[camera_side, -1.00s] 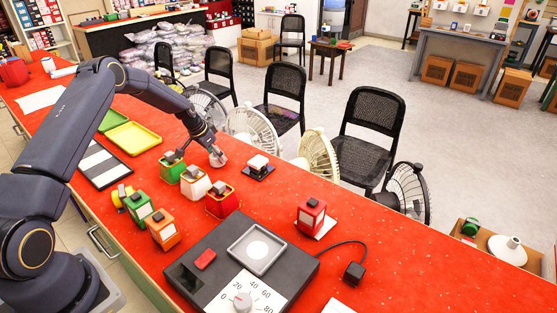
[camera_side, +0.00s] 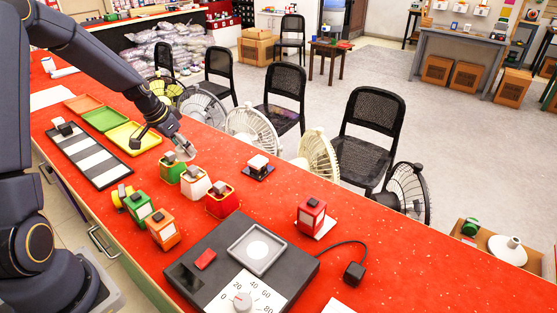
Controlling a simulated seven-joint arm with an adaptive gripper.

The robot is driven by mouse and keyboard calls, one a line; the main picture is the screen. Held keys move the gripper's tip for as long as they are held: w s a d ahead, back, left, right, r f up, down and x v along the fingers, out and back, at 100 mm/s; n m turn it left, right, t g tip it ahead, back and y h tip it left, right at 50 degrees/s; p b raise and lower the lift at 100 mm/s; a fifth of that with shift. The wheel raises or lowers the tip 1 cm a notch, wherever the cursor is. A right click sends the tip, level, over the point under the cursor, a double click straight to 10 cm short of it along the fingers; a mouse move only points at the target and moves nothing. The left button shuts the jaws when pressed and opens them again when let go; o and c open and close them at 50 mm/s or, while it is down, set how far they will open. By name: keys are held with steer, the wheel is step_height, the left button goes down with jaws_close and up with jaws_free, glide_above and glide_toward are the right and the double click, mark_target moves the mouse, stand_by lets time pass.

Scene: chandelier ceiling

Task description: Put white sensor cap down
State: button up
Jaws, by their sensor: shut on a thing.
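My gripper (camera_side: 182,144) is above the red counter, just behind the green block. It is shut on a small pale grey-white piece (camera_side: 186,153), which looks like the white sensor cap; the fingers partly hide it. Whether the piece touches the counter I cannot tell. A white-topped piece on a black base (camera_side: 259,163) stands to the right, apart from my gripper.
Green (camera_side: 171,170), white (camera_side: 196,187) and red (camera_side: 221,203) blocks with dark tops stand close in front. A striped board (camera_side: 88,158) and a yellow tray (camera_side: 132,137) lie left. A dial scale (camera_side: 240,266) sits in front.

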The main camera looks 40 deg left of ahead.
steer(key=s+a+n+y, duration=0.1)
steer(key=s+a+n, duration=0.2)
steer(key=s+a, duration=0.3)
steer(key=s+a+n+y, duration=0.15)
steer(key=s+a, duration=0.25)
steer(key=a, duration=0.5)
steer(key=shift+n+g, duration=0.3)
steer(key=shift+n, duration=0.25)
steer(key=w+a+f, duration=0.8)
steer(key=w, duration=0.1)
steer(key=shift+f, duration=0.4)
steer(key=shift+w+a+f, duration=0.25)
steer(key=shift+w+f, duration=0.05)
steer(key=shift+f, duration=1.65)
steer(key=shift+f+h, duration=0.15)
steer(key=shift+h, duration=0.1)
steer(key=o, duration=0.9)
